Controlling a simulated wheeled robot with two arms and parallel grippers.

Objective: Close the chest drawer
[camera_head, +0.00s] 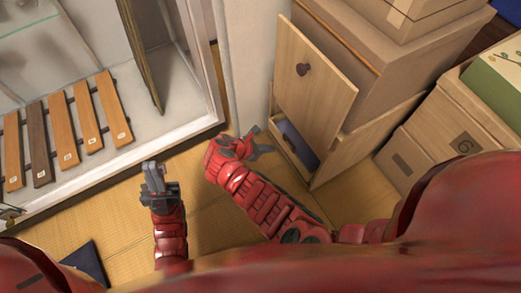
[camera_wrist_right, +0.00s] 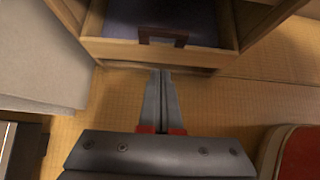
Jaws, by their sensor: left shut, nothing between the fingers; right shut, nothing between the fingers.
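The light wooden chest (camera_head: 345,150) stands right of centre in the head view. Its upper front panel (camera_head: 318,92) has a dark knob. Below it the lower drawer (camera_head: 290,158) stands open, with something dark blue inside. In the right wrist view the open drawer (camera_wrist_right: 120,50) is at the top, with a dark handle (camera_wrist_right: 163,38) at its front. My right gripper (camera_head: 262,145) is shut and empty, close in front of the drawer; its fingertips (camera_wrist_right: 160,73) point at the drawer front. I cannot tell whether they touch. My left gripper (camera_head: 152,168) is shut and empty, further left over the floor.
Cardboard boxes (camera_head: 440,120) are stacked right of the chest. A white cabinet (camera_head: 100,165) with wooden slats (camera_head: 60,130) is at the left. A pale post (camera_head: 250,75) stands beside the chest. The tatami floor (camera_head: 225,215) is partly clear; a dark blue thing (camera_head: 85,262) lies lower left.

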